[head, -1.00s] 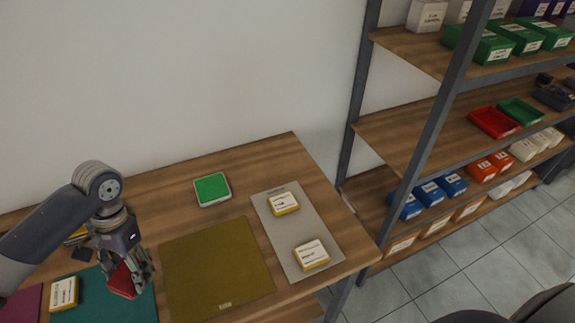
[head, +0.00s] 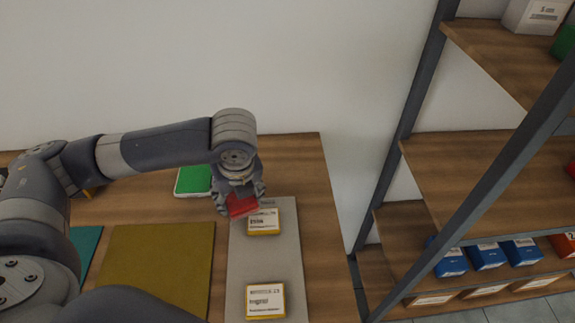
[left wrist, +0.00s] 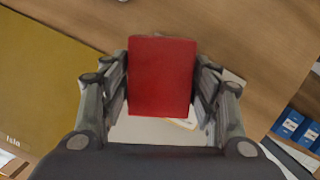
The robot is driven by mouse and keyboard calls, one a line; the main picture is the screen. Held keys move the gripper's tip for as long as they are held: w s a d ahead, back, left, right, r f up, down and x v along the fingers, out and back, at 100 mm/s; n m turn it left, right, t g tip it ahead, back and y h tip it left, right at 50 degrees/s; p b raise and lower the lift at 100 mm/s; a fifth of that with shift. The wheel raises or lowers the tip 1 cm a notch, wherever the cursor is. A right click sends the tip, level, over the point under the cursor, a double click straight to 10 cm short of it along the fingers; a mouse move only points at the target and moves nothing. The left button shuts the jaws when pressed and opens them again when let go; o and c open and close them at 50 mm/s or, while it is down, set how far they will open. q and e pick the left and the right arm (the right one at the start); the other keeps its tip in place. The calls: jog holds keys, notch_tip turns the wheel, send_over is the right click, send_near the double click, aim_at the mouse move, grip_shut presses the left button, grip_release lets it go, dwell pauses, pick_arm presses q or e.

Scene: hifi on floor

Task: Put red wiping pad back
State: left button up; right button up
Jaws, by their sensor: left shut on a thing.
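The red wiping pad (head: 241,207) is held in my left gripper (head: 240,196), whose fingers are shut on its two sides. In the head view the pad is above the upper left part of the grey mat (head: 264,263), partly overlapping a yellow-and-white box (head: 263,222). I cannot tell its exact height. In the left wrist view the red pad (left wrist: 162,76) fills the space between the fingers. A green pad in a pale tray (head: 193,180) lies just left of the gripper, partly behind my arm. My right gripper is not in view.
Another yellow-and-white box (head: 265,300) sits on the near part of the grey mat. An olive mat (head: 150,270) lies to its left, with a teal mat (head: 86,247) beyond. A shelf with blue boxes (head: 486,256) stands right of the table.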

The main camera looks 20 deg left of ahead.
pick_arm(q)
jog(key=w+p, duration=0.1)
jog(key=w, duration=0.4)
jog(key=w+a+f+p, duration=0.1)
jog(key=w, duration=0.4)
jog(key=w+p, duration=0.1)
jog(key=w, duration=0.4)
jog(key=shift+a+f+p, duration=0.15)
jog(key=shift+a+p, duration=0.15)
jog(key=shift+p, duration=0.05)
jog(key=shift+w+f+p, duration=0.15)
jog(key=shift+f+p, duration=0.15)
notch_tip(320, 180, down, 2)
jog(key=shift+f+p, duration=0.15)
jog(key=shift+p, duration=0.35)
jog(key=shift+f, duration=0.35)
jog(key=shift+f, duration=0.15)
jog(key=o, duration=1)
